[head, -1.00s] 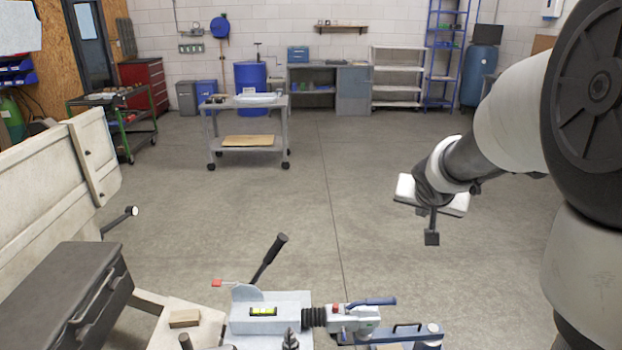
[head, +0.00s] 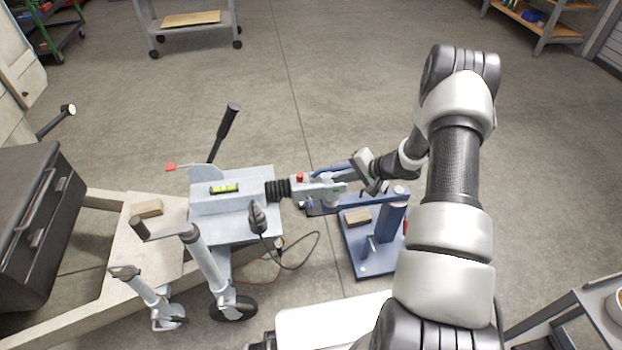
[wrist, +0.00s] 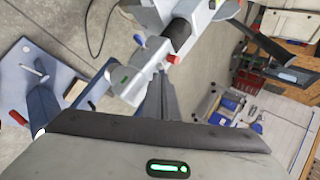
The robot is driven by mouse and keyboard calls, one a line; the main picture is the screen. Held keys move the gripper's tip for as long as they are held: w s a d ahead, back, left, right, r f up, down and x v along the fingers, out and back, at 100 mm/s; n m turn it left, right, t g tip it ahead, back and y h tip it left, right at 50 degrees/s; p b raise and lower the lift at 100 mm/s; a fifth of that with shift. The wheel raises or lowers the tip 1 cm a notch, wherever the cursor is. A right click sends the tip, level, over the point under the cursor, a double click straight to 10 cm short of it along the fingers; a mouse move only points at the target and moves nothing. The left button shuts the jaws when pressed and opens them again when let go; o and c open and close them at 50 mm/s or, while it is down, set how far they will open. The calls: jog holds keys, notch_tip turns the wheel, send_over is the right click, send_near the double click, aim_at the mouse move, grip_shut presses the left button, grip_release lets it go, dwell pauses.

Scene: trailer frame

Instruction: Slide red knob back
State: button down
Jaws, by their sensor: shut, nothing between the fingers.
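The small red knob (head: 300,178) sits on top of the pale grey coupling head (head: 322,188), just right of the black bellows. It also shows in the wrist view (wrist: 172,58), just beyond my fingertips. A blue lever (head: 335,171) lies along the coupling beside the knob. My gripper (wrist: 158,88) is shut and empty, its dark fingers reaching toward the coupling. In the head view it is just right of the coupling, near the lever's end. Its fingertips are partly hidden there, and I cannot tell whether they touch anything.
A blue stand (head: 385,250) with a post and wood block is under the coupling's right end. A black-gripped brake lever (head: 223,132) rises behind the grey housing (head: 232,207). Jockey wheel and cable are in front.

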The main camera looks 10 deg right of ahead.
jog(key=shift+f, duration=0.1)
jog(key=b, duration=0.3)
send_near(303, 179)
notch_tip(303, 179, down, 4)
jog(key=shift+w+a, duration=1)
jog(key=shift+a, duration=0.1)
jog(key=shift+w+a+b, duration=0.3)
jog(key=shift+w, duration=0.05)
jog(key=shift+a+p, duration=0.35)
jog(key=shift+a, duration=1.05)
jog(key=shift+s, duration=0.1)
